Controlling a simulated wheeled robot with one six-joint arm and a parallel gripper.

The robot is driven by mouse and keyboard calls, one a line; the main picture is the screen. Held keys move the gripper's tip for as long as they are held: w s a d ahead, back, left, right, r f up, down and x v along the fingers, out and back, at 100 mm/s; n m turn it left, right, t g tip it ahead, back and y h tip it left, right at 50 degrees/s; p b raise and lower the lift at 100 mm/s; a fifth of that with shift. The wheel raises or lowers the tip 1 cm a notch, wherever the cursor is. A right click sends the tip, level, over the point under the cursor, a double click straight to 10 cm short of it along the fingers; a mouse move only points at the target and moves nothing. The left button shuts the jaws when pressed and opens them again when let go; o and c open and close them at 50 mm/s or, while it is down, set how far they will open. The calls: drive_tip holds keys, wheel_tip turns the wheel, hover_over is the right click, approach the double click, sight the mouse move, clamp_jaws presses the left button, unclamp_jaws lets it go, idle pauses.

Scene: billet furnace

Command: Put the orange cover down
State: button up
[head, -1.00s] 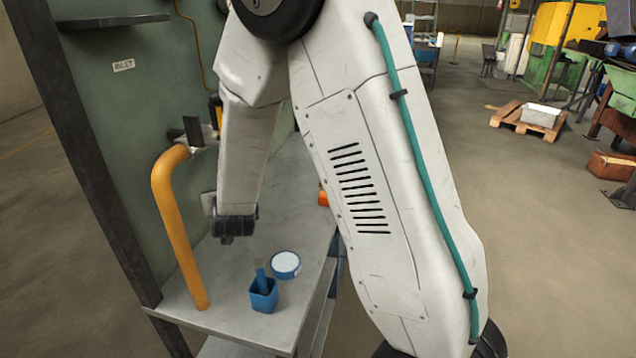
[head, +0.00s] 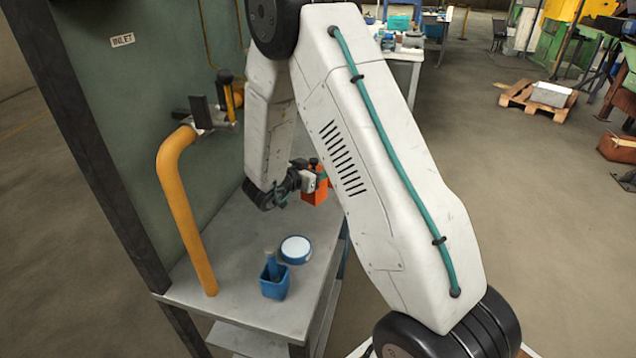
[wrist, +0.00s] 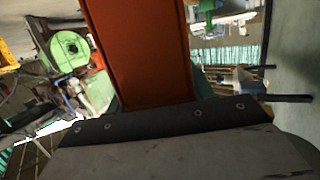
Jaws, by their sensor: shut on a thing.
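The orange cover (head: 316,194) is a box-like piece, partly hidden behind my arm in the head view. My gripper (head: 309,179) is shut on it, by the far right part of the grey bench (head: 220,245). In the wrist view the orange cover (wrist: 138,50) fills the upper middle, standing out beyond the dark jaw edge of my gripper (wrist: 160,120). I cannot tell whether the cover touches the bench top or hangs above it.
A blue cup (head: 274,287) with a blue tool in it and a round blue-rimmed white dish (head: 295,250) stand near the bench front. A yellow pipe (head: 185,210) rises at the left, beside a valve (head: 205,115). The bench middle is clear.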

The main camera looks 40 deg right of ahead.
drive_tip(key=shift+f, duration=2.85)
drive_tip(key=shift+f, duration=0.15)
drive_tip(key=o, duration=1.1)
drive_tip(key=shift+c, duration=0.2)
